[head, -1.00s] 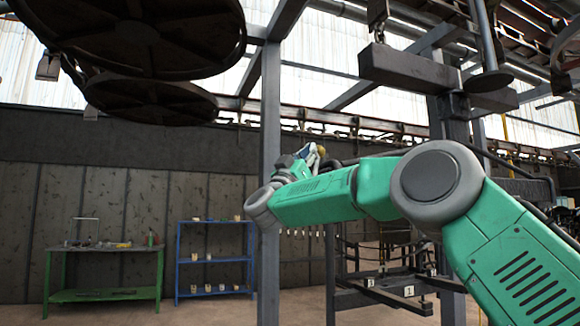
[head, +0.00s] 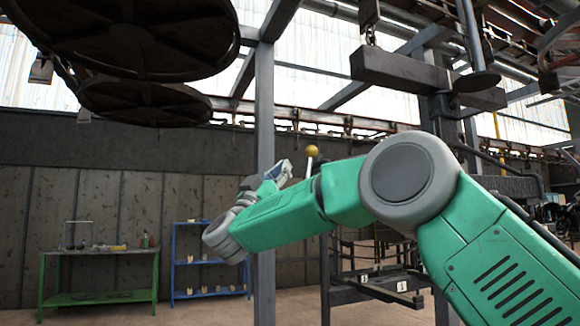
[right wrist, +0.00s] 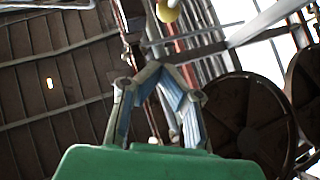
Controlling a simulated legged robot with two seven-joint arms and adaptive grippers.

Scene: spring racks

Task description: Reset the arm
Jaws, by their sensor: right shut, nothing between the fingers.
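My right arm, green with grey joints, reaches across the head view from the lower right. My right gripper (head: 284,169) shows partly behind the forearm, near the grey post. In the right wrist view its two blue-grey fingers meet at the tips (right wrist: 158,68); it is shut with nothing between them. A yellow ball knob (head: 312,150) shows just right of the gripper in the head view, and beyond the fingertips in the right wrist view (right wrist: 168,11). My left gripper is not in view.
A grey post (head: 264,110) stands behind my forearm. Large dark discs (head: 125,35) hang overhead at left. A dark beam (head: 425,75) hangs at upper right. A green bench (head: 100,297) and blue shelf (head: 210,262) stand by the far wall, with floor around them.

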